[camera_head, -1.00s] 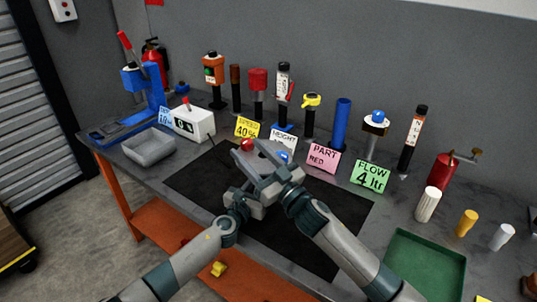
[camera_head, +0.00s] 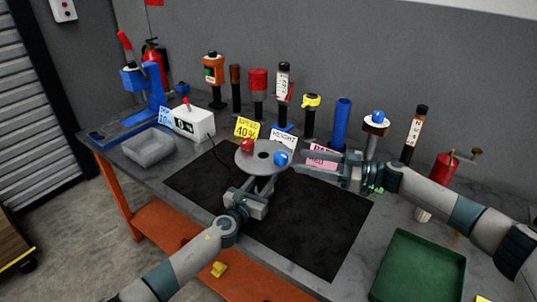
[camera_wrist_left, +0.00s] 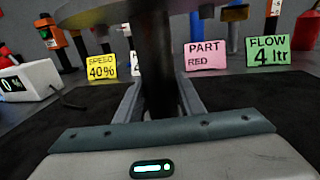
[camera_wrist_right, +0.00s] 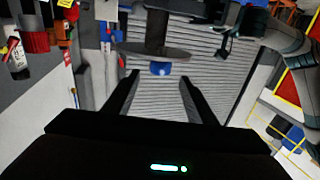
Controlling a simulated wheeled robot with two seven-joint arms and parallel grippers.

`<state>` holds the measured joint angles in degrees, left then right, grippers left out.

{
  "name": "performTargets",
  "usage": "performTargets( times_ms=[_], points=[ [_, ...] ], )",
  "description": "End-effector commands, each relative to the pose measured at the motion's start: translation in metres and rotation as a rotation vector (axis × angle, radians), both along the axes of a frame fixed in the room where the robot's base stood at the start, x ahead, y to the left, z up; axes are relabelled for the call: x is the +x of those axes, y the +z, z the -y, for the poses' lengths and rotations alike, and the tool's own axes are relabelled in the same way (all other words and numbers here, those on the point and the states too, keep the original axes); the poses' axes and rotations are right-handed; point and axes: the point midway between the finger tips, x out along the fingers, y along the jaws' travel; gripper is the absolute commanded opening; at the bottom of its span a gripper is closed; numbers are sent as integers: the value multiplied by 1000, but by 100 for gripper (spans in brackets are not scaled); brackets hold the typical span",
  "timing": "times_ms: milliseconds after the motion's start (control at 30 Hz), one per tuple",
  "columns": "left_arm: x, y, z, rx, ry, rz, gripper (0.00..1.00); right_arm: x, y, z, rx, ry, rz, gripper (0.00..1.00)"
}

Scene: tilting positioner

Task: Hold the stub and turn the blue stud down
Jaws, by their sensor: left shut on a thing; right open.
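The round grey plate (camera_head: 262,157) of the positioner stands over the black mat, with a red stud (camera_head: 247,145) at its left and the blue stud (camera_head: 281,158) at its right edge. The dark stub (camera_wrist_left: 154,60) under the plate stands between the fingers of my left gripper (camera_head: 250,190), which is shut on it. My right gripper (camera_head: 300,166) is open, to the right of the blue stud, its fingers pointing left at it. In the right wrist view the blue stud (camera_wrist_right: 160,68) shows just beyond and between the open fingertips.
A row of tools and cards stands behind the mat (camera_head: 310,235); the pink card is partly hidden by my right gripper. A white box with a display (camera_head: 194,122) and a grey tray (camera_head: 148,147) are at left. A green tray (camera_head: 420,265) is at front right.

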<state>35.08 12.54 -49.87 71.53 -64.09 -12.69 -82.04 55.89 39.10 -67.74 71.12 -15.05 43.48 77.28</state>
Motion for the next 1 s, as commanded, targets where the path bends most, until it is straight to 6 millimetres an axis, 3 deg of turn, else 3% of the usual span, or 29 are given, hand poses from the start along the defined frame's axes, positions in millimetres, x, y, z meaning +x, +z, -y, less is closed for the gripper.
performTargets(
  times_ms=[467,1000],
  points=[
    [1,1,0,0,1,1,0,4,0,-13,2,-1,2,51],
    [1,1,0,-1,1,2,0,29,1,-91,3,1,2,51]
  ],
)
